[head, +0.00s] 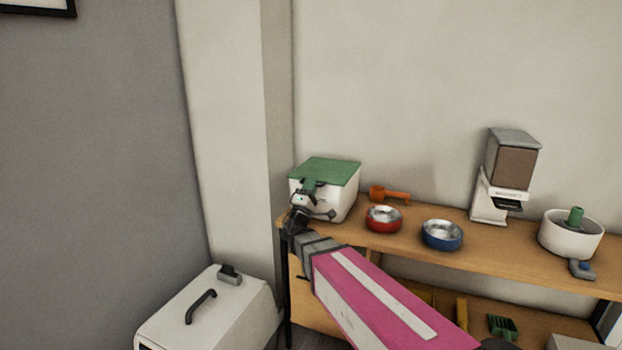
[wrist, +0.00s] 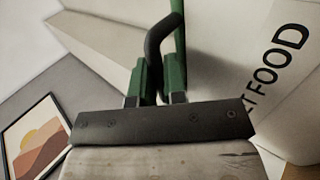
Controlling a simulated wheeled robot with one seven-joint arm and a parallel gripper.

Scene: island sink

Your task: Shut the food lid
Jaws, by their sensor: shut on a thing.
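The white food container (head: 344,206) stands at the left end of the wooden shelf unit. Its green lid (head: 330,170) lies across the top in the head view; I cannot tell whether a small gap remains at the front. The container's lettered white side (wrist: 262,85) shows at the right in the wrist view. My gripper (head: 304,208) is at the container's front, below the lid's edge. In the wrist view my gripper (wrist: 160,85) is shut, with a black curved handle (wrist: 155,45) between its fingers. Their exact contact is partly hidden.
An orange scoop (head: 390,195), a red bowl (head: 384,219) and a blue bowl (head: 442,235) stand right of the container. A food dispenser (head: 489,200) and a white round basin (head: 570,240) are farther right. A white carrier (head: 210,315) stands on the floor at lower left.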

